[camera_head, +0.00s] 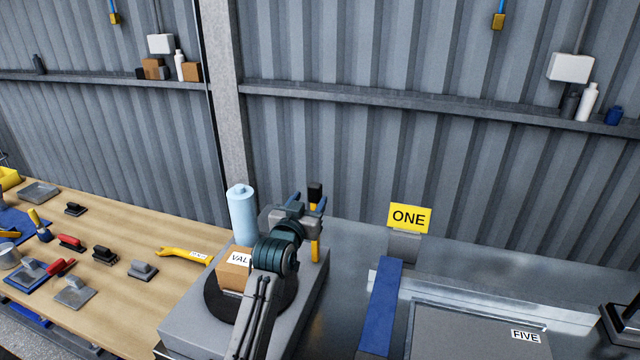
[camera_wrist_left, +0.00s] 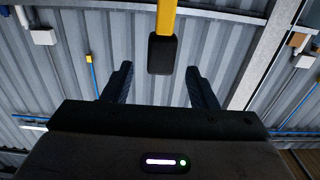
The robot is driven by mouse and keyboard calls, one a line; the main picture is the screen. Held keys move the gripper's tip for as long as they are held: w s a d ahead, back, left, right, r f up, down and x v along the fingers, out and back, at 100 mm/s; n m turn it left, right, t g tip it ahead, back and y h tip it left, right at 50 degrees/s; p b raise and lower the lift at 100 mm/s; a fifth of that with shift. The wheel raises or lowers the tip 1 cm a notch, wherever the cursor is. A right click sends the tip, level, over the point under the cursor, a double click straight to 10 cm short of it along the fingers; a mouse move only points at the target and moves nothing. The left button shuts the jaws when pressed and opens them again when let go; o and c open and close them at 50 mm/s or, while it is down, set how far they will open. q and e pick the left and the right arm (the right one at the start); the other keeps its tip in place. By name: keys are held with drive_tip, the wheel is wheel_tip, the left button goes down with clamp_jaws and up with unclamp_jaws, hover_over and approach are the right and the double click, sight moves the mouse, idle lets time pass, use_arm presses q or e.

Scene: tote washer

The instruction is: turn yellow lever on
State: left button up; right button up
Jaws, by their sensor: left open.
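My left gripper (camera_head: 309,203) is close to the lever's upper part, and the arm hides some of the lever's surroundings. In the left wrist view, the lever (camera_wrist_left: 167,17) comes in from the top, and its black grip (camera_wrist_left: 162,54) lies between the open fingers (camera_wrist_left: 160,78), with a gap on both sides. I cannot tell whether they touch it in depth. My right gripper is not in view.
A light blue bottle (camera_head: 242,214) and a cardboard box marked VAL (camera_head: 234,271) stand beside my left arm. A wooden bench (camera_head: 115,310) with several tools is at left.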

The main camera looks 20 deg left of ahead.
sight(313, 193)
use_arm(q)
drive_tip(key=w+p, duration=0.2)
drive_tip(key=w, duration=0.4)
drive_tip(key=shift+w, duration=0.35)
drive_tip(key=shift+w+f+p, duration=0.1)
drive_tip(key=shift+w+p, duration=0.2)
drive_tip(key=shift+w, duration=0.05)
